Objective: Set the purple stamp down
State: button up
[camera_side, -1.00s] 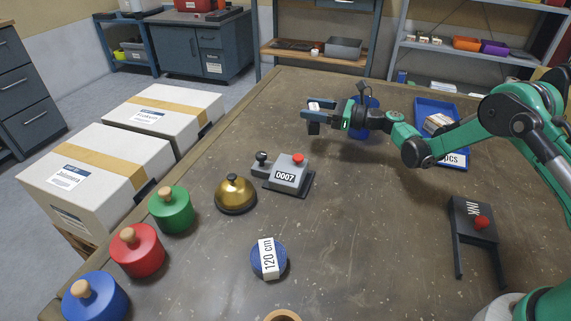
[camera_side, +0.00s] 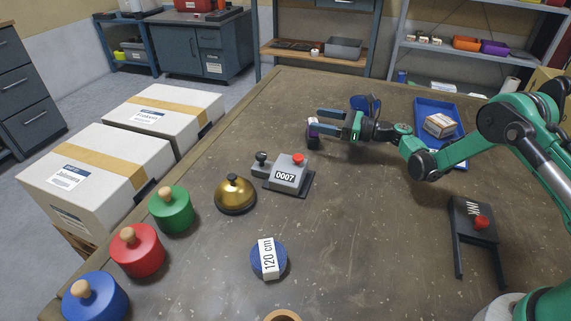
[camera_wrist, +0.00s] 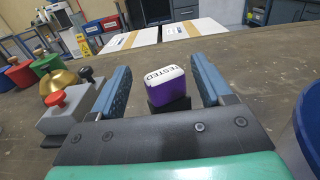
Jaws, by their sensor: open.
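The purple stamp (camera_wrist: 167,87) has a white top lettered "TESTED" and stands upright on a dark base. It sits between the two blue fingers of my gripper (camera_wrist: 163,85) in the wrist view, with a gap on each side. In the side view the stamp (camera_side: 313,133) is small and dark, at the far part of the table, near the fingertips of my gripper (camera_side: 318,122). My gripper is open and low over the table. The stamp's underside is hidden.
A grey counter (camera_side: 287,173) with a red button stands in front of the stamp, beside a brass bell (camera_side: 235,195). A blue round object (camera_side: 365,104) is behind my gripper. A blue tray (camera_side: 450,122) holding a small box lies to the right.

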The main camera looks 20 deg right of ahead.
jog(key=v, duration=0.9)
jog(key=shift+s+r, duration=0.1)
jog(key=shift+r, duration=0.15)
jog(key=s+a+r+n+g+h, duration=0.4)
jog(key=a+r+n+g+h, duration=0.25)
jog(key=n, duration=0.55)
jog(key=s+r+n+t+h, duration=0.1)
jog(key=s+n+h, duration=0.5)
jog(key=s+n, duration=0.8)
jog(key=shift+d+r+n, duration=0.35)
jog(key=shift+r+n, duration=0.05)
jog(key=shift+r, duration=0.3)
